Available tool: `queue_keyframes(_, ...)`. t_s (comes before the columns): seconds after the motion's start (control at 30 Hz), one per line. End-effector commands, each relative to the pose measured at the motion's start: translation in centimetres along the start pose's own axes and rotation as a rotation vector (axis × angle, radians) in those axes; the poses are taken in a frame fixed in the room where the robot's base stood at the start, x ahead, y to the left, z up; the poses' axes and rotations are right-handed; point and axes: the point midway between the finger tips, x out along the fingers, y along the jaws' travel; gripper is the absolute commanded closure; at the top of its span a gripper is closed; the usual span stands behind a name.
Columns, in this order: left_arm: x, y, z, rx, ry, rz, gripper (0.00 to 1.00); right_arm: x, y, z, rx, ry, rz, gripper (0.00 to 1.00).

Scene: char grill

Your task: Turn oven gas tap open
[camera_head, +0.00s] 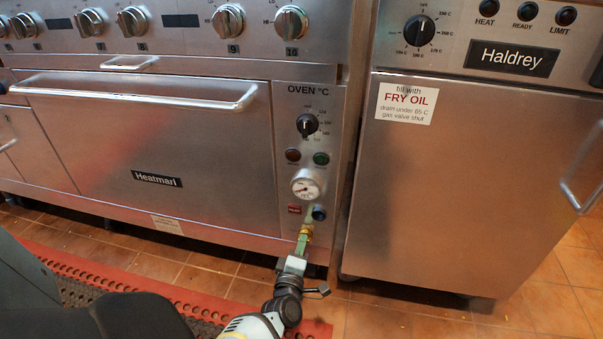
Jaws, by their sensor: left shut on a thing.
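The oven (200,130) is a steel range oven with a long bar handle on its shut door. Its control panel has a black temperature knob (307,125), brown and green lamps, a round gauge (306,188), a red switch and a dark blue button. At the panel's lower edge, below the gauge, is a small brass-yellow gas tap (306,231). My left gripper (302,245) reaches up from below with its green fingers shut on the tap. The fingers partly hide the tap, so its handle angle cannot be told. My right gripper is not in view.
A steel fryer cabinet (450,200) with a fry oil label stands close on the right, with a narrow gap beside the oven. A red-edged floor mat (130,277) lies in front on brown tiles. Free floor shows at the lower right.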

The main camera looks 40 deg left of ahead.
Motion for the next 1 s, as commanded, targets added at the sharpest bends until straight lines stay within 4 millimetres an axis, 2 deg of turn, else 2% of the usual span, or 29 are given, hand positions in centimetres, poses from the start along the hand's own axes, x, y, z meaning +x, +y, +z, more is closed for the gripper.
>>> queue_keyframes(0.4, 0.00, -0.05, 0.04, -0.176, -0.001, 0.000, 1.00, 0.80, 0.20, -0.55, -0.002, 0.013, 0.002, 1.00)
queue_keyframes(0.93, 0.01, -0.03, 0.03, -0.198, -0.001, 0.000, 1.00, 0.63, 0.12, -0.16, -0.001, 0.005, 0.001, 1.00)
queue_keyframes(0.97, 0.01, -0.03, 0.03, -0.198, -0.001, 0.000, 0.87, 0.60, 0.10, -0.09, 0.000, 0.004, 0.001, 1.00)
queue_keyframes(1.0, 0.01, -0.03, 0.03, -0.198, 0.000, 0.000, 0.81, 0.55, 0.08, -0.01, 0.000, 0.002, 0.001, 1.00)
